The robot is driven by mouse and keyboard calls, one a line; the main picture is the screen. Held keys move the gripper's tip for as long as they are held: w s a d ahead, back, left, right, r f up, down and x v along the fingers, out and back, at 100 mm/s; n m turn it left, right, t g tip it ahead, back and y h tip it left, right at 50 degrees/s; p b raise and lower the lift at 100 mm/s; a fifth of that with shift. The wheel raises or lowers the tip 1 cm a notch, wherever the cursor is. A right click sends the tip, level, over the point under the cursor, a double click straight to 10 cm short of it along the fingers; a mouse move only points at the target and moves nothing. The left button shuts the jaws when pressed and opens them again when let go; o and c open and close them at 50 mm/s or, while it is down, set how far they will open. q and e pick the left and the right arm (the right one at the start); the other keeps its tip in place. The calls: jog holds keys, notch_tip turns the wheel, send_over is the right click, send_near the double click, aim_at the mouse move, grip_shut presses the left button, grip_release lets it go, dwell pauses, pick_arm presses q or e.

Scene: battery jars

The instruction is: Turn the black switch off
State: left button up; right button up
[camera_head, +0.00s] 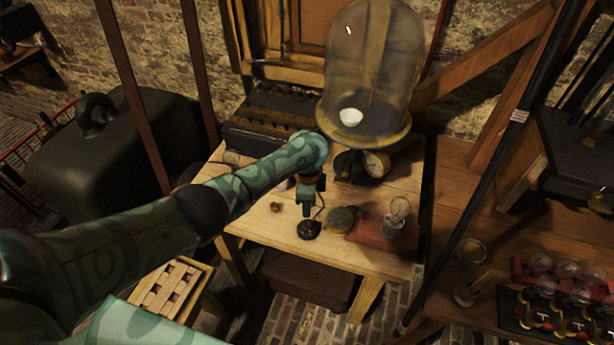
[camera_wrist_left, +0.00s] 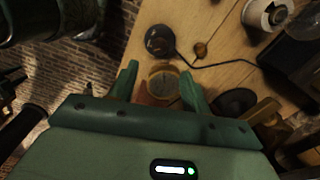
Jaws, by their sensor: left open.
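The black switch (camera_head: 309,229) is a small round black piece on the wooden table, near its front edge. In the left wrist view a round black piece with a dark cord, which looks like the switch (camera_wrist_left: 160,40), lies beyond my fingertips. My left gripper (camera_head: 306,208) points down just above and behind the switch in the head view. Its fingers are apart and empty in the left wrist view (camera_wrist_left: 159,70). I cannot tell whether they touch the switch. The switch's lever position is too small to make out. My right gripper is not in view.
A round brass-rimmed piece (camera_head: 342,219) sits right of the switch, with a bulb (camera_head: 397,212) on a stand beyond. A glass bell jar (camera_head: 375,65) stands at the back. The table's left front is mostly clear, except for a small brown piece (camera_head: 276,207).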

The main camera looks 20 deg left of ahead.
pick_arm(q)
notch_tip(320, 180, up, 7)
jog(key=p, duration=0.2)
jog(key=shift+f, duration=0.15)
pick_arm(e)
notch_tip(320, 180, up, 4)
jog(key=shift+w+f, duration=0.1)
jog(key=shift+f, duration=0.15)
